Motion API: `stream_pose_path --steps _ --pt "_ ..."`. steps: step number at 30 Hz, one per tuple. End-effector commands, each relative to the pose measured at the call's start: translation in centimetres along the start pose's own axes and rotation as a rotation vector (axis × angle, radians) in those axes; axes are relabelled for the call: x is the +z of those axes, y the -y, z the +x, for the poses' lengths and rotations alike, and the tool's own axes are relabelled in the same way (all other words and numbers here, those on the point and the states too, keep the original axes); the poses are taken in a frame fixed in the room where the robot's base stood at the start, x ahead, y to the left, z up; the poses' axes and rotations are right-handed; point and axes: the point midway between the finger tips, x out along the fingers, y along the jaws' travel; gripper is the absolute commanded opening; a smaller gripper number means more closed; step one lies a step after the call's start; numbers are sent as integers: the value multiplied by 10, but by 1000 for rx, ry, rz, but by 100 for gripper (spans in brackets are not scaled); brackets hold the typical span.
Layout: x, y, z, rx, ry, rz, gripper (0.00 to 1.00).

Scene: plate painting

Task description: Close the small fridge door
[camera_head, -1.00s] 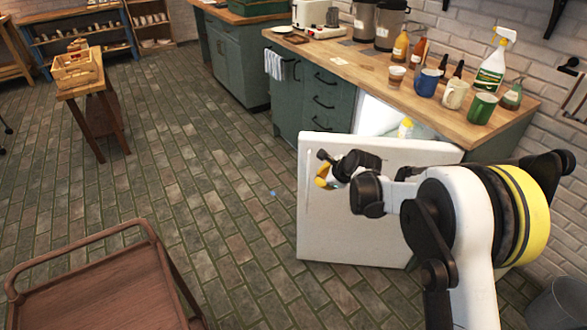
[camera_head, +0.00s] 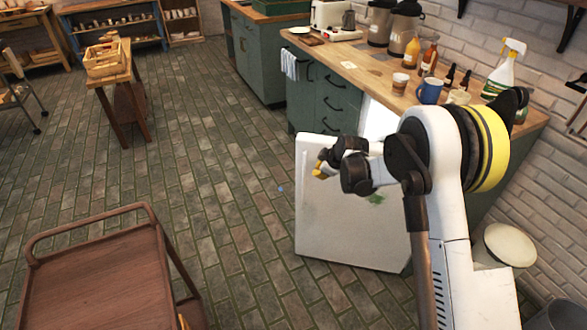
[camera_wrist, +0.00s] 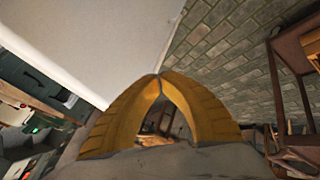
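The small fridge's white door (camera_head: 345,225) stands open, swung out from under the wooden counter into the room. Part of the white fridge interior (camera_head: 377,119) shows behind its top edge. My arm covers the door's right side and the hinge area. My gripper (camera_head: 318,171) is near the upper left part of the door, on the side facing me. In the wrist view the yellow fingertips (camera_wrist: 160,76) meet with nothing visible held. The white door panel (camera_wrist: 105,38) fills the upper left there, close to the fingers; contact cannot be told.
The wooden counter (camera_head: 372,72) carries bottles, mugs and a spray bottle (camera_head: 503,70). A brown cart (camera_head: 105,275) stands at the front left. A round white-topped stool or bin (camera_head: 509,247) is at the right. The brick floor (camera_head: 215,165) left of the door is clear.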

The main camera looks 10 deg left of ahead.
Motion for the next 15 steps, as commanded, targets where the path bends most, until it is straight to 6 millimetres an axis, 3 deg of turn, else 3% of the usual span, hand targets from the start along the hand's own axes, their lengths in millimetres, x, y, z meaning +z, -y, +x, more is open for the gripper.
stream_pose_path --steps 5,15 --pt "4 -1 12 1 3 -33 0" --pt "4 1 83 1 3 -31 0"
